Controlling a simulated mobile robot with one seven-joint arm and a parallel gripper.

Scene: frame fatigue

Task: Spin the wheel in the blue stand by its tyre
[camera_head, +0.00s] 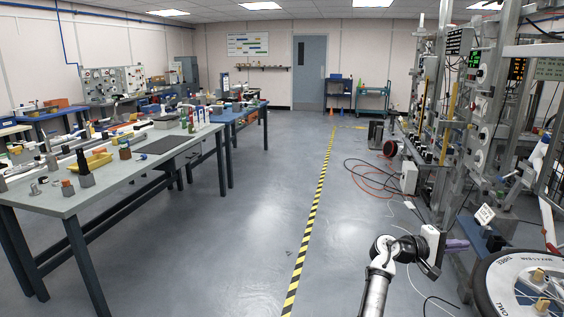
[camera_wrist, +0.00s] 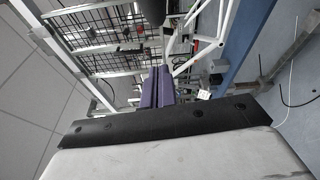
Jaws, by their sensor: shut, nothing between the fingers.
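A wheel with a white printed disc (camera_head: 515,275) and a black tyre (camera_head: 481,290) lies at the lower right of the head view, cut off by the picture's edge. Blue metal (camera_head: 482,233) shows just behind it; I cannot tell whether this is the wheel's stand. My gripper (camera_head: 458,245) is to the left of and above the tyre in the picture, with its purple fingers pointing right. The fingers show shut and empty in the wrist view (camera_wrist: 157,86). They appear apart from the tyre. The wheel cannot be made out in the wrist view.
Test rigs (camera_head: 480,110) with metal posts and cables line the right side. A small white sign (camera_head: 485,215) stands behind the wheel. A white tubular frame (camera_wrist: 205,50) shows beyond my fingers. A long workbench (camera_head: 130,165) is at left; the floor (camera_head: 240,235) between is clear.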

